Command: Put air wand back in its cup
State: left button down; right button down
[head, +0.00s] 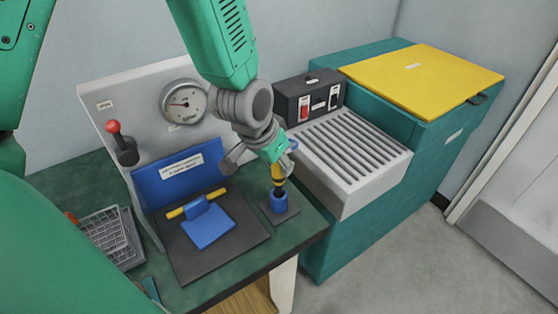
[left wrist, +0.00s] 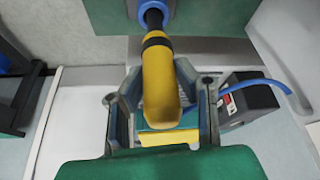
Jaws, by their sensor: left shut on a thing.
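The cup stands on a small dark base at the bench's right end. The wand's lower end is at the cup's mouth; I cannot tell how deep it sits. My right gripper is not in view.
A blue press fixture (head: 170,183) with a yellow bar and a gauge panel (head: 137,85) stand left of the cup. A grey slatted tray (head: 350,150) and switch box (head: 309,97) are to the right. A wire basket (head: 107,237) is at far left.

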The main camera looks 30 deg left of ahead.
pick_arm(q)
jog(key=shift+f+b, duration=0.45)
jog(key=shift+f, duration=1.05)
jog(key=c, duration=1.2)
grip_release()
jog(key=shift+o, duration=0.2)
notch_tip(320, 180, up, 11)
jog(key=p, duration=1)
jog(key=shift+f, duration=0.1)
jog(key=shift+f, duration=0.1)
jog(key=shift+s, duration=0.1)
